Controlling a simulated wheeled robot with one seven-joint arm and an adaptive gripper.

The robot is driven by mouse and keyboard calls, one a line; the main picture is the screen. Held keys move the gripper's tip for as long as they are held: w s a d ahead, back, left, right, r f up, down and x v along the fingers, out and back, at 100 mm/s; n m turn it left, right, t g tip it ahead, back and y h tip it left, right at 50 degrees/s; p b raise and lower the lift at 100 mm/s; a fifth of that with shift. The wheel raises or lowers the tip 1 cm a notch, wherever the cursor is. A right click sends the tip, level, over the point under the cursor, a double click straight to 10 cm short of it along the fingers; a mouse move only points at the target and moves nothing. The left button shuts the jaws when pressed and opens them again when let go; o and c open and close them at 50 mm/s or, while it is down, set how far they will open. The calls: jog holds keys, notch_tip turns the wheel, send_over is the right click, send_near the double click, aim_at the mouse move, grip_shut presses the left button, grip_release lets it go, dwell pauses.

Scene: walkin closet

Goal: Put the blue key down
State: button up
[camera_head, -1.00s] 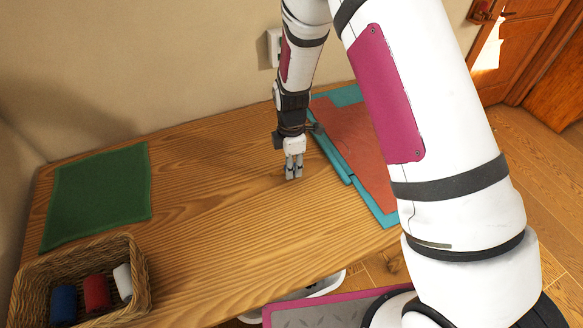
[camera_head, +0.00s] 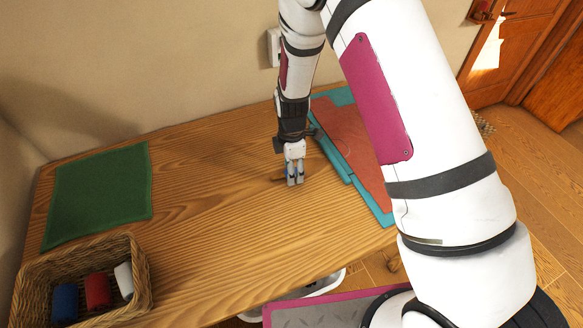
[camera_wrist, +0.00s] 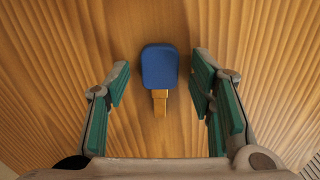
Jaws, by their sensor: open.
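The blue key (camera_wrist: 159,68) has a rounded blue head and a short brass-coloured shaft. In the wrist view it lies on the wooden table between my open fingers, apart from both pads. My gripper (camera_wrist: 160,90) points down with its two green-padded fingers spread. In the head view my gripper (camera_head: 295,181) is low over the table, left of the teal and orange mats. Only a little blue shows between the fingers there, and most of the key is hidden.
A green cloth (camera_head: 98,195) lies at the table's left. A wicker basket (camera_head: 140,275) with blue, red and white rolls stands at the front left. A teal mat (camera_head: 347,178) with an orange sheet (camera_head: 352,140) lies to the right. The wooden table (camera_head: 215,210) between is clear.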

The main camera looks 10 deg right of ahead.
jog(key=s+d+r+m+t, duration=0.1)
jog(key=d+r+m, duration=0.1)
jog(key=r, duration=0.9)
jog(key=s+d+r+m, duration=0.1)
jog(key=s+r+m, duration=0.1)
jog(key=r, duration=0.9)
jog(key=s+d+r+m+t, duration=0.2)
jog(key=s+d+r+m, duration=0.2)
jog(key=s+r+m, duration=0.4)
jog(key=s+d+r+m+t, duration=0.2)
jog(key=s+d+r+m, duration=0.3)
jog(key=s, duration=0.9)
jog(key=shift+d+r+m+b, duration=0.3)
jog(key=shift+r+m+b, duration=0.1)
jog(key=shift+r+m, duration=1.05)
jog(key=shift+s+f, duration=0.1)
